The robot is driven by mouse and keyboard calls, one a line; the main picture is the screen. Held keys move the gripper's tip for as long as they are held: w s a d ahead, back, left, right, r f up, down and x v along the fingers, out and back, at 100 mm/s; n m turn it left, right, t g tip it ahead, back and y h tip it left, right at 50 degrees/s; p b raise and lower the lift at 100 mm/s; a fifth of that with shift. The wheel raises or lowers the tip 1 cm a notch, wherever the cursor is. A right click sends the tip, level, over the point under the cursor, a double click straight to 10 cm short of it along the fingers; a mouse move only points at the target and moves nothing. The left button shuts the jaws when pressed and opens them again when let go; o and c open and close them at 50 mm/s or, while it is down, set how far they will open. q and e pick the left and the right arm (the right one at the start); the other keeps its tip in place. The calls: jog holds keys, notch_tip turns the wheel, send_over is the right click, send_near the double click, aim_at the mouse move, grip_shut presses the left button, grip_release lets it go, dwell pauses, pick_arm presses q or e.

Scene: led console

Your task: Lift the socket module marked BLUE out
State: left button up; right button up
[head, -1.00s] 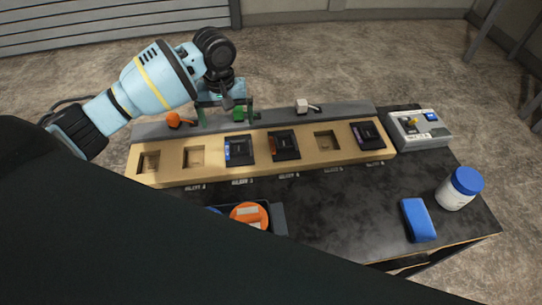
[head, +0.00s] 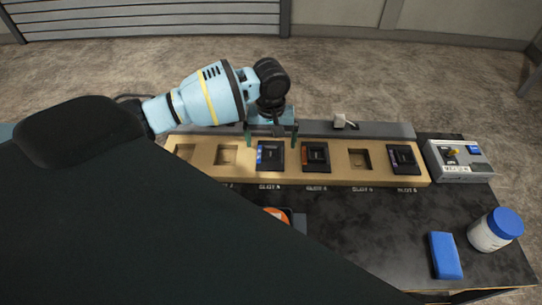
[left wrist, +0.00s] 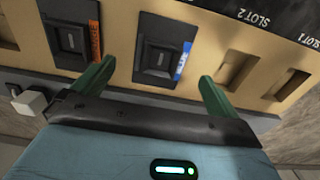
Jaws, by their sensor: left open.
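The black socket module with a blue label strip (head: 270,156) sits in the third recess from the left of the tan rack (head: 340,175). The left wrist view also shows both fingertips (left wrist: 157,78), apart from the module. My right gripper is not in view.
An orange-labelled module (head: 315,157) sits one recess right, a purple-labelled one (head: 403,159) at the far right; other recesses are empty. A white-knobbed lever (head: 341,121) stands behind.

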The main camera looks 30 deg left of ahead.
aim_at(271, 154)
pick_arm(q)
jog(key=shift+f, duration=1.95)
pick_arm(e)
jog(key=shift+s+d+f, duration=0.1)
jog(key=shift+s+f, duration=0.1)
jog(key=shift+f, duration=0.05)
pick_arm(q)
jog(key=shift+c, duration=0.5)
jog(key=c, duration=1)
jog(key=shift+r, duration=0.1)
jog(key=shift+r, duration=0.35)
jog(key=shift+r+p, duration=0.45)
jog(key=shift+r, duration=4.2)
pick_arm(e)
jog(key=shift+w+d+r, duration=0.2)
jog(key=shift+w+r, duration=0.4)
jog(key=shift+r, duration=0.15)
